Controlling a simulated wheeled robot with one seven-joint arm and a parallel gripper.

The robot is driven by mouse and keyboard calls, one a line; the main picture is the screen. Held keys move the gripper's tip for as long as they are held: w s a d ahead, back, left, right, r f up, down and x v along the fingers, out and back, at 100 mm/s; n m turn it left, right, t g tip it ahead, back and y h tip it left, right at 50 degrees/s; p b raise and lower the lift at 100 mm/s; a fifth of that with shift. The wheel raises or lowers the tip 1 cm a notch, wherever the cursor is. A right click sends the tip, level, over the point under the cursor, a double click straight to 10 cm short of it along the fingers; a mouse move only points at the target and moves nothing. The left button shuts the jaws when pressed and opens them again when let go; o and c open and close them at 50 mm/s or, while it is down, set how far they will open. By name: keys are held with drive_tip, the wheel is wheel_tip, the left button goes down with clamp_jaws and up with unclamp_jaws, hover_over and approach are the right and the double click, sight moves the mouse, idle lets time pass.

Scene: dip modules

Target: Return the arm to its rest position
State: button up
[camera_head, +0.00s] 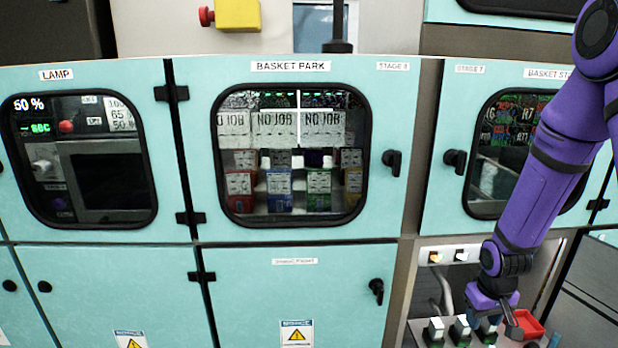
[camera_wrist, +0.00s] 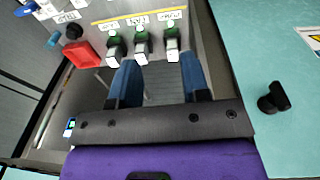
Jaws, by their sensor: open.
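My purple arm comes down from the upper right in the head view, with my gripper (camera_head: 492,312) low over a bench recess at the lower right. In the wrist view my gripper (camera_wrist: 158,80) has its two blue fingers spread apart with nothing between them.
A teal cabinet door with a black handle (camera_wrist: 274,98) flanks the recess. The Basket Park door (camera_head: 393,220) and the Lamp door (camera_head: 100,236) are shut. Open space lies before the cabinets.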

drive_tip(key=s+a+r+t, duration=0.1)
drive_tip(key=s+a+r, duration=0.1)
drive_tip(key=r, duration=0.8)
drive_tip(key=s+a+r+t, duration=0.1)
drive_tip(key=s+a+r, duration=0.2)
drive_tip(key=r, duration=0.7)
drive_tip(key=s+a+r+t, duration=0.1)
drive_tip(key=s+a+r, duration=0.1)
drive_tip(key=s+r, duration=0.4)
drive_tip(key=s+a+r+t, duration=0.1)
drive_tip(key=s+a+r, duration=0.2)
drive_tip(key=s+r, duration=0.4)
drive_tip(key=shift+s+r+y, duration=0.3)
drive_tip(key=shift+s+y, duration=0.1)
drive_tip(key=shift+s, duration=0.8)
